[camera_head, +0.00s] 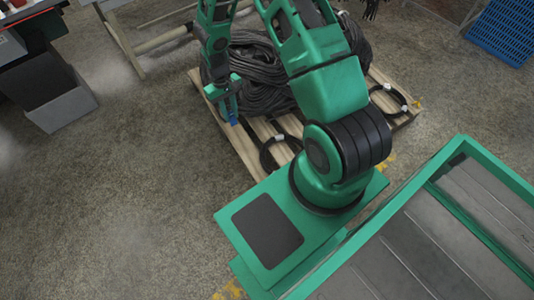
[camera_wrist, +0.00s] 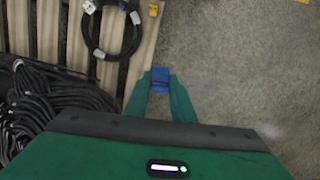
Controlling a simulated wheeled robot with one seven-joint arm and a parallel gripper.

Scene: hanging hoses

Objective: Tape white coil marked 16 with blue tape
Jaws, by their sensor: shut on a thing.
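My gripper (camera_head: 232,112) is at the left edge of the pallet, pointing down. In the wrist view its fingers (camera_wrist: 160,88) are shut on a small blue piece, which looks like the blue tape (camera_wrist: 160,76). A black hose coil with white bands (camera_wrist: 137,38) lies on the pallet, ahead and left of the fingers, apart from them. One coil with a white tag (camera_head: 264,156) lies at the pallet's near part in the head view. Another coil with a white tag (camera_head: 402,98) lies at its right. I cannot read any number, and no all-white coil shows.
The wooden pallet (camera_head: 238,142) also carries a big heap of black hoses (camera_head: 262,75). A grey bin (camera_head: 65,110) and blue crate (camera_head: 503,30) stand apart. Open floor (camera_head: 130,190) lies to the left.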

